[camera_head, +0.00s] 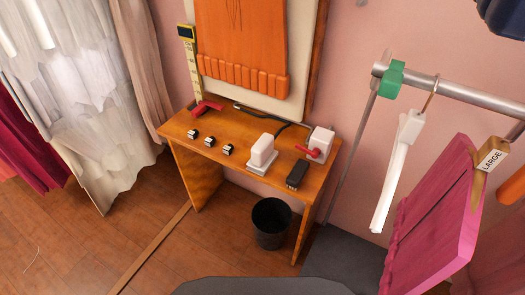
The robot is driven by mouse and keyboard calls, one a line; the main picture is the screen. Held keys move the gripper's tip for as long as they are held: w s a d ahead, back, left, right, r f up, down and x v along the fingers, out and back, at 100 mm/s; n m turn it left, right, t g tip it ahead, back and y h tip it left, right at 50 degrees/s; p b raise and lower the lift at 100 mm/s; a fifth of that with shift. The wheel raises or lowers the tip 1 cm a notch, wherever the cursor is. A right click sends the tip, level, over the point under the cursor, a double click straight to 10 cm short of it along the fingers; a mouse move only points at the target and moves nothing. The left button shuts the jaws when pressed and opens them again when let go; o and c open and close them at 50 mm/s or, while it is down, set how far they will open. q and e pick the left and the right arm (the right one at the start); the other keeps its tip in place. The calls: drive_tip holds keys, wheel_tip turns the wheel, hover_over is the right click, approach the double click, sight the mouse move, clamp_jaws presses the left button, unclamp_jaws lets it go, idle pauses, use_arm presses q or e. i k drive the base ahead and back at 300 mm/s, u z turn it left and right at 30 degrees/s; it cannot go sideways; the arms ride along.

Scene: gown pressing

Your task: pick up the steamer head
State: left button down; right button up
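A white upright block (262,150) stands on a flat white base on the wooden table (222,151). It looks like the steamer head, though I cannot be sure. Behind it a black hose or cord (285,127) runs across the table. To its right is a white box (322,139) with a red handle or valve (310,151) on its front. Neither of my grippers is in view, and nothing is seen touching the white block.
An orange garment (240,45) hangs behind. A black bin (271,222) stands below. A metal rail (450,98) holds a white hanging piece (398,170) and pink garment (430,220).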

sight(264, 153)
drive_tip(key=z, duration=2.85)
drive_tip(key=k, duration=1.25)
drive_tip(key=u, duration=1.4)
drive_tip(key=i, duration=1)
